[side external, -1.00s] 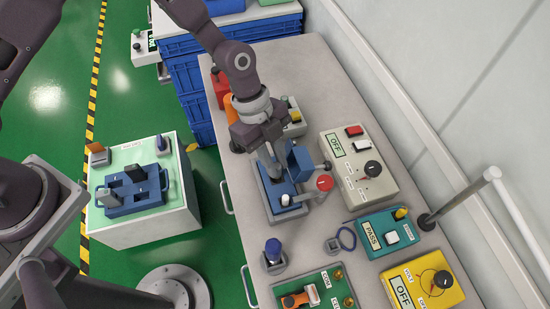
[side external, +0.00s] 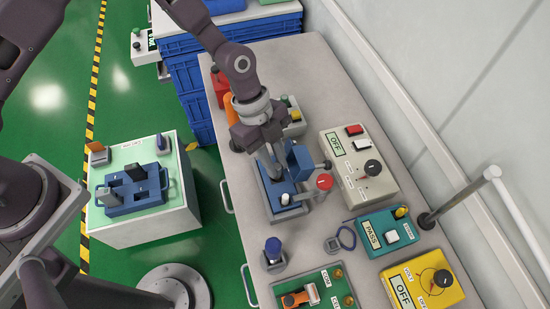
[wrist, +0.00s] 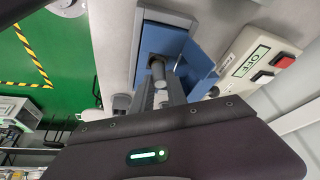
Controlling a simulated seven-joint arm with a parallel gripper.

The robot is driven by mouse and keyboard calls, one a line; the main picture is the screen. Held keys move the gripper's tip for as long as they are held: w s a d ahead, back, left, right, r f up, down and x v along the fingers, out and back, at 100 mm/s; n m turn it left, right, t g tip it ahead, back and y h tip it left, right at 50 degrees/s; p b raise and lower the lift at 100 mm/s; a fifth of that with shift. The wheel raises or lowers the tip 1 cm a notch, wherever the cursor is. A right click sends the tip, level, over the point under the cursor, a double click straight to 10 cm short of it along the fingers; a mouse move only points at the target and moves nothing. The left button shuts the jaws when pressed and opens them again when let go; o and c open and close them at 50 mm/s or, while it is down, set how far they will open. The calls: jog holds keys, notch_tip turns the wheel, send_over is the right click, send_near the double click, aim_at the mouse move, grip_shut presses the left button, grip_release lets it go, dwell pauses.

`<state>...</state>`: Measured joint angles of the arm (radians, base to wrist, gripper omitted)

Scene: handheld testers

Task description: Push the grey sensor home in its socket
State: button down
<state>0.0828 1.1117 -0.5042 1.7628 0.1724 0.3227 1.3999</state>
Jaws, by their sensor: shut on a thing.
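My gripper (side external: 273,172) points down into the blue fixture (side external: 302,160) on the bench. In the wrist view, its fingers (wrist: 160,88) are shut on a small dark grey round-ended piece, which looks like the grey sensor (wrist: 157,67). The piece is at the opening of the blue fixture (wrist: 200,66), between its walls. The fingers and the fixture hide its lower part and the socket, so I cannot tell how deep it sits. A white-topped knob (side external: 285,199) stands at the fixture's near end.
A red round knob (side external: 325,181) stands close to the fixture's right side. A beige OFF box (side external: 358,185), a teal PASS box (side external: 372,238) and a yellow OFF box (side external: 415,278) lie to the right. A blue-capped piece (side external: 273,249) stands nearer. Bare bench lies left of the fixture.

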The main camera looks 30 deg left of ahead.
jog(key=shift+f, duration=1.15)
jog(key=c, duration=1.2)
grip_release()
jog(key=shift+c, duration=0.2)
jog(key=shift+w, duration=0.1)
jog(key=v, duration=0.7)
jog(key=shift+c, duration=0.2)
